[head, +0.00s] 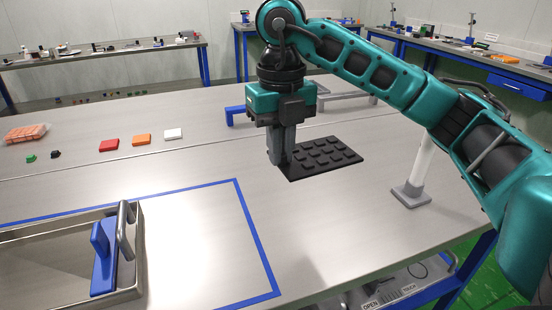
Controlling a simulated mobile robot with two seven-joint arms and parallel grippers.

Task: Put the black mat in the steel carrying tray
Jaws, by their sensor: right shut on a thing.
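The black mat (325,157) is a flat rectangle with rows of raised square pads, right of the middle of the steel table. My right gripper (279,163) points straight down at the mat's left edge and is shut on it. I cannot tell whether the mat lies on the table or is just above it. The steel carrying tray (140,262) stands at the lower left, partly cut off by the picture edge. It has a grey handle and a blue upright piece at its right end. My left gripper is not in view.
A blue tape outline (258,240) surrounds the tray area. Red (109,145), orange (141,139) and white (173,134) blocks lie at the back left. A white post on a grey base (411,195) stands at the right. Bare table lies between mat and tray.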

